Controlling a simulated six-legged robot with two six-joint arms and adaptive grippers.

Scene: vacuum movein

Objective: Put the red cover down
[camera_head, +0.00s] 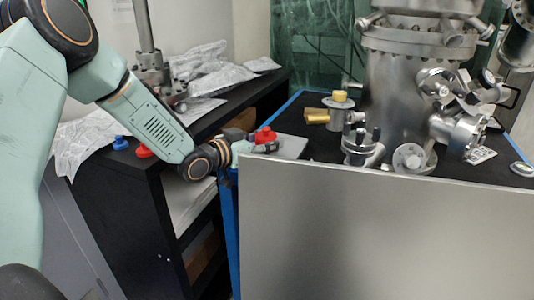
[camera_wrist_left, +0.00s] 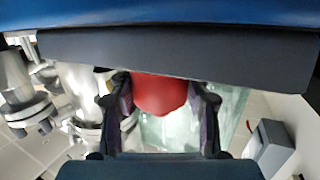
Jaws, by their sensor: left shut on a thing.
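The red cover (camera_head: 265,134) is at the left end of the blue-edged table, above or on a flat grey plate (camera_head: 292,147); I cannot tell whether it touches. My left gripper (camera_head: 262,145) reaches in from the left and is shut on this cover. In the left wrist view the red cover (camera_wrist_left: 160,95) sits between the two dark fingers of the left gripper (camera_wrist_left: 160,106), which partly hide its sides. My right gripper is not in view.
A large steel vacuum chamber (camera_head: 400,95) with flanges stands on the table. A yellow-topped metal part (camera_head: 340,105) stands left of it. A grey panel (camera_head: 390,235) fronts the table. A blue cap (camera_head: 120,143) and crumpled plastic wrap (camera_head: 215,75) lie on the black cabinet (camera_head: 115,185).

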